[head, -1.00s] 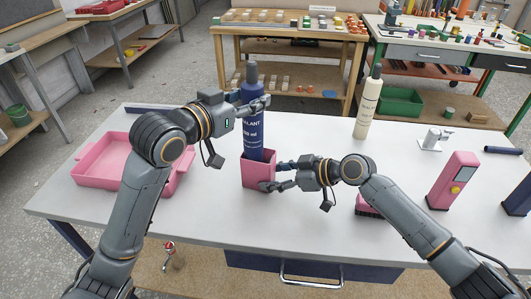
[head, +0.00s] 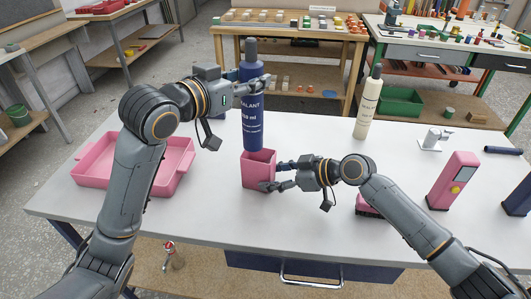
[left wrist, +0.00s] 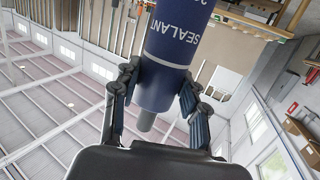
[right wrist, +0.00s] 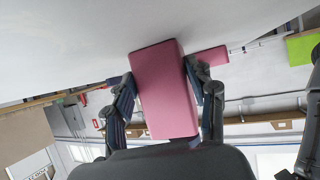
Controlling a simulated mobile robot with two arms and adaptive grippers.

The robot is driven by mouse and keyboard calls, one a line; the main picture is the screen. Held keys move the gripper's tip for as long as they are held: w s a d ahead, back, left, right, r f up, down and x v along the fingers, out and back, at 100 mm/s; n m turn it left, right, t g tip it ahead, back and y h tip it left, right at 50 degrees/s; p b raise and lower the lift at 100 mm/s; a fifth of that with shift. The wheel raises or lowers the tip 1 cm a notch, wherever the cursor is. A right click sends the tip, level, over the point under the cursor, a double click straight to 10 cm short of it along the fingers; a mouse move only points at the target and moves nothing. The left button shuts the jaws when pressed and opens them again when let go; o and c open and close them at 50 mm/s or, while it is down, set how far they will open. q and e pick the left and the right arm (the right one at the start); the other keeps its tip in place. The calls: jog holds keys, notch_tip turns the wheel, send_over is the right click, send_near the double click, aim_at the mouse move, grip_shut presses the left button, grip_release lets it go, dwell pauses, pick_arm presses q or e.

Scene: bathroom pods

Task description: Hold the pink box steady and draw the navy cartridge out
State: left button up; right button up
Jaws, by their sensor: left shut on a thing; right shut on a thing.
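The navy cartridge (head: 252,125), lettered in white, stands upright with its lower end at the rim of the pink box (head: 257,172). I cannot tell whether its tip is fully clear of the box. My left gripper (head: 252,88) is shut around the cartridge's upper body. In the left wrist view the cartridge (left wrist: 172,62) sits between both fingers. The pink box is upright on the white table, open at the top. My right gripper (head: 272,177) is shut on the box from the right. In the right wrist view the box (right wrist: 163,88) lies between its fingers.
A pink tray (head: 172,178) lies at the left. A cream bottle (head: 368,108) stands behind to the right. A pink brush-like item (head: 366,206) is partly behind my right arm. A pink device (head: 453,182) stands farther right. The table behind the box is mostly clear.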

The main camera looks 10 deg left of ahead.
pick_arm(q)
jog(key=shift+a+r, duration=0.1)
pick_arm(e)
jog(key=shift+f, duration=0.15)
pick_arm(q)
jog(key=a, duration=1)
dwell(0.4)
pick_arm(e)
jog(key=o, duration=1)
jog(key=shift+o, duration=0.2)
jog(key=shift+d, duration=0.1)
